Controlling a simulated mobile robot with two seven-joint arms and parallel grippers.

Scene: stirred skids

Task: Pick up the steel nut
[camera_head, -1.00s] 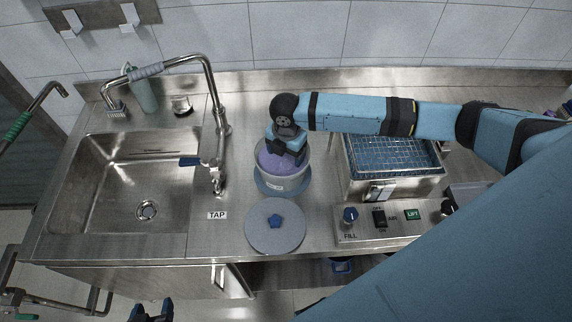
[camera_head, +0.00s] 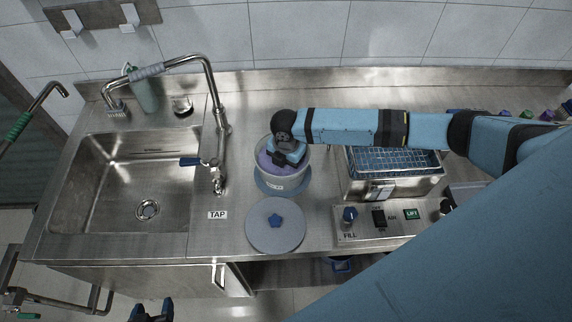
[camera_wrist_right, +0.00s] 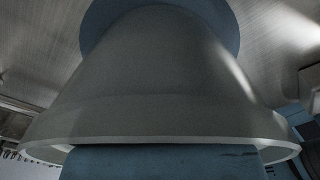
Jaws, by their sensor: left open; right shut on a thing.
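No steel nut shows in either view. My right gripper (camera_head: 287,160) reaches down into a grey pot (camera_head: 283,183) with purple contents (camera_head: 265,160). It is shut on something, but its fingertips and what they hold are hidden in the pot. The right wrist view shows the outside of the pot (camera_wrist_right: 160,85) very close, with its rim along the bottom and a blue part behind it. The pot stands on a blue round base (camera_head: 268,188). My left gripper (camera_head: 151,312) is open and empty at the bottom edge, below the counter front.
A grey round lid (camera_head: 275,232) with a blue knob lies in front of the pot. A steel basin with a wire basket (camera_head: 395,165) and a control panel (camera_head: 385,222) stand right. A sink (camera_head: 130,185) and tap (camera_head: 212,100) are left. My right arm spans the right side.

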